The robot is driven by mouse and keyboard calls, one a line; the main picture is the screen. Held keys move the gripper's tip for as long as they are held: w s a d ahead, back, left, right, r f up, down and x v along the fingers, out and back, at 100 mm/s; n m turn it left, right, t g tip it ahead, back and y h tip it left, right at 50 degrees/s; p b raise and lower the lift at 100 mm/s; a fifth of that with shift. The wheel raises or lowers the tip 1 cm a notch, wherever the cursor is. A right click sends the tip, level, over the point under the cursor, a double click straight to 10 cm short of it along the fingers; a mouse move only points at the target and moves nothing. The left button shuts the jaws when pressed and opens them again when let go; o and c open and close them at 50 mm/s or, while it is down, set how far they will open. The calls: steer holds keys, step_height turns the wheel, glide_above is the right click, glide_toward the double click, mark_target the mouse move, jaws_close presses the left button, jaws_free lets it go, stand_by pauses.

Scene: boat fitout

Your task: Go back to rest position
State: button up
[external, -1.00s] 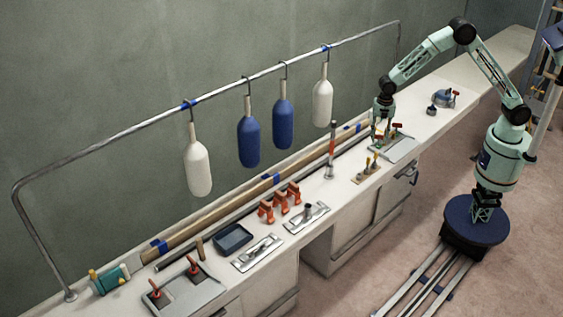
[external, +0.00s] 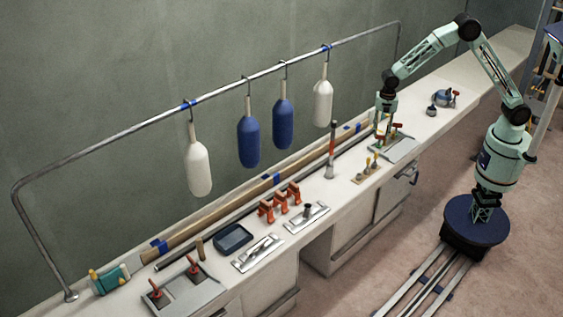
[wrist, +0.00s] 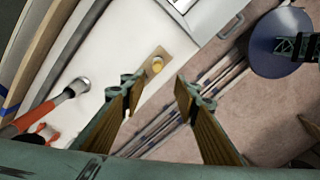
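My gripper (external: 381,128) hangs from my bent arm over the far right part of the bench, above a grey tray (external: 400,147) with red-handled pieces. In the wrist view, my gripper (wrist: 158,90) has its two fingers wide apart with nothing between them. Below and beyond the fingers show a wooden block with a yellow peg (wrist: 157,64), the bench edge and the floor. In the external view the fingertips are small and partly blend with the red-handled pieces behind them.
A red-handled tool (external: 330,160) stands upright on the bench (external: 345,190), left of my gripper. White and blue fenders (external: 283,125) hang from a metal rail (external: 130,131) further left. Blue-grey fittings (external: 442,99) lie to the right. The air above the right bench is clear.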

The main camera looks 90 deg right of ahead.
steer(key=s+r+m+t, duration=0.2)
steer(key=s+r+m, duration=0.6)
steer(key=s+r, duration=1.8)
steer(key=s+r+m+t, duration=0.2)
steer(key=s+r+m, duration=0.2)
steer(key=s, duration=2.6)
steer(key=shift+s+m, duration=0.2)
steer(key=shift+m, duration=1.7)
steer(key=shift+w+r, duration=0.15)
